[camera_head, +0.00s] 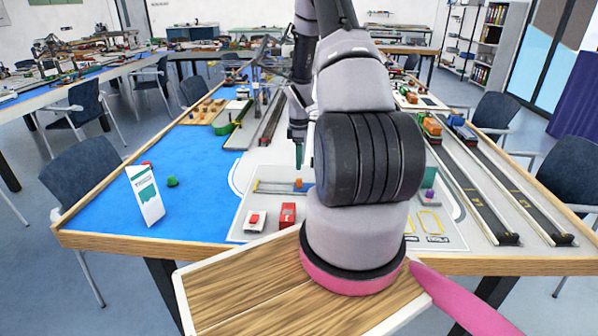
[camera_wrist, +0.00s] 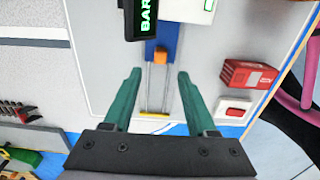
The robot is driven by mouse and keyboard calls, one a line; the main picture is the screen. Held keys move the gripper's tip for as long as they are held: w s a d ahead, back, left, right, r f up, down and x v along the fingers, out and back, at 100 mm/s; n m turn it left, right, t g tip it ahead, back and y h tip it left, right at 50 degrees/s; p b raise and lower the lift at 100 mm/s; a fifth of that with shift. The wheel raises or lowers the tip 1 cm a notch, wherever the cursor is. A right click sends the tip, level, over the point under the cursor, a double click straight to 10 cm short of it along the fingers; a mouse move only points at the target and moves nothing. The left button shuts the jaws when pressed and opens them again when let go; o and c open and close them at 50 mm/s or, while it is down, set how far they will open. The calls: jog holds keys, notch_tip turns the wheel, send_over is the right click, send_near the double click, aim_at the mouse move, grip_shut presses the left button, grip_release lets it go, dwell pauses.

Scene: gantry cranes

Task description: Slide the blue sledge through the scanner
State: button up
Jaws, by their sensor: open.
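The blue sledge (camera_wrist: 175,42) sits on two thin rails (camera_wrist: 155,92) in the wrist view, with an orange block (camera_wrist: 161,55) at its near end. Its far end meets the scanner, a black box with green lettering (camera_wrist: 141,17) beside a white part (camera_wrist: 189,9). How far it reaches in is hidden. My gripper (camera_wrist: 160,74) is open and empty, its green fingers either side of the rail line, just short of the orange block. In the head view my gripper (camera_head: 299,163) hangs above the rails (camera_head: 274,187) near the orange block (camera_head: 298,184); my arm hides the scanner.
A red box (camera_head: 288,214) and a white unit with a red button (camera_head: 255,220) stand at the board's front. A white sign (camera_head: 146,195) stands on the blue mat (camera_head: 205,190), which has free room. Long tracks (camera_head: 485,200) run at right.

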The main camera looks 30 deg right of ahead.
jog(key=shift+r, duration=0.85)
jog(key=shift+w+a, duration=0.1)
jog(key=shift+a, duration=0.1)
jog(key=c, duration=0.8)
jog(key=w+a+h, duration=0.1)
jog(key=a, duration=0.1)
jog(key=w+a+g+h, duration=0.1)
jog(key=w+a, duration=0.1)
jog(key=a, duration=0.1)
jog(key=w+a+g+h, duration=0.1)
jog(key=w+a, duration=0.1)
jog(key=a, duration=0.1)
jog(key=shift+w+f, duration=0.15)
grip_shut()
send_near(295, 187)
jog(key=shift+h, duration=0.3)
jog(key=f, duration=0.1)
jog(key=w+a+f, duration=0.1)
jog(key=f, duration=0.1)
jog(key=a+f, duration=0.1)
jog(key=f, duration=0.1)
jog(key=shift+w+a, duration=0.2)
jog(key=shift+s+d+r, duration=0.1)
jog(key=shift+s+d, duration=0.25)
jog(key=shift+d, duration=0.2)
jog(key=shift+s+d+r, duration=0.15)
jog(key=shift+s+d, duration=0.2)
jog(key=shift+d, duration=0.25)
jog(key=shift+s+d, duration=0.3)
jog(key=shift+d, duration=0.15)
